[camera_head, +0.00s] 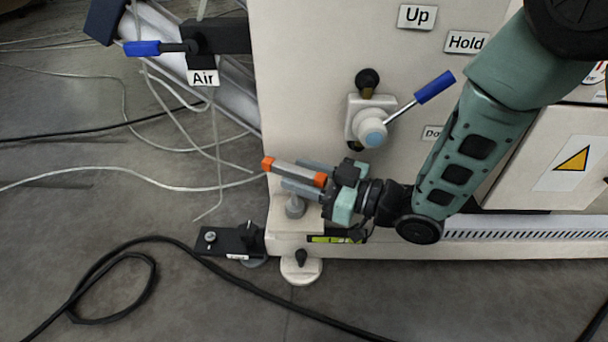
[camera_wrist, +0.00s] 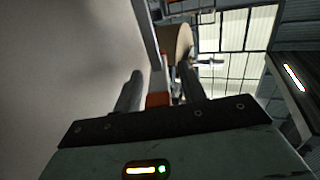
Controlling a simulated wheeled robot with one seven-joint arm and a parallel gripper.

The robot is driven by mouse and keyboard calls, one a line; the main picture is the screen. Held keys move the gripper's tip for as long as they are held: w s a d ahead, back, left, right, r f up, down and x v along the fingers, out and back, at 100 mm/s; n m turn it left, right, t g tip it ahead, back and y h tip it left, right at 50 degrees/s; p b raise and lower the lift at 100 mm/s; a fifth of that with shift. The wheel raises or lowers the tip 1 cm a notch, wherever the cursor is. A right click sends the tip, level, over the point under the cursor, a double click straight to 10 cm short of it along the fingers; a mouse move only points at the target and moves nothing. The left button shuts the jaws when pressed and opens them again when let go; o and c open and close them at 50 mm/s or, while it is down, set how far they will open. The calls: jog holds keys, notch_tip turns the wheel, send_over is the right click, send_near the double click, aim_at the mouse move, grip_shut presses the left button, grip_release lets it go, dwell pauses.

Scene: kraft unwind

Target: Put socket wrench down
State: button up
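The socket wrench (camera_head: 293,171) is a grey bar with orange ends, beside the lower left corner of the machine. My gripper (camera_head: 300,178) reaches in from the right and is shut on the wrench, which lies roughly along the fingers and points left. In the wrist view, the orange near end of the wrench (camera_wrist: 158,99) sits between the two dark fingers, and its grey bar runs away toward the top. The exact contact between fingers and wrench is hard to see.
A black bracket (camera_head: 225,240) with a bolt lies low at the machine's left. The machine panel (camera_head: 310,80) has a blue-handled lever (camera_head: 434,87) above my gripper. An Air valve with a blue handle (camera_head: 142,48) is upper left. Cables (camera_head: 150,240) cross the floor.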

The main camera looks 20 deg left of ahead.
jog(key=s+d+p, duration=0.2)
jog(key=d+p, duration=0.2)
jog(key=d, duration=0.8)
jog(key=shift+p, duration=0.4)
jog(key=shift+w+a, duration=0.1)
jog(key=shift+w, duration=0.05)
jog(key=w+d+r+m+t+h, duration=0.2)
jog(key=d+r+m+h, duration=0.25)
jog(key=h, duration=0.65)
jog(key=s+d+r+m+g+h, duration=0.2)
jog(key=s+d, duration=0.3)
jog(key=s, duration=0.4)
jog(key=s+d+r+m+g+h, duration=0.2)
jog(key=s+d+r+h, duration=0.2)
jog(key=s, duration=0.4)
jog(key=shift+s+d+g, duration=0.35)
jog(key=shift+d+g, duration=0.05)
jog(key=shift+d, duration=0.05)
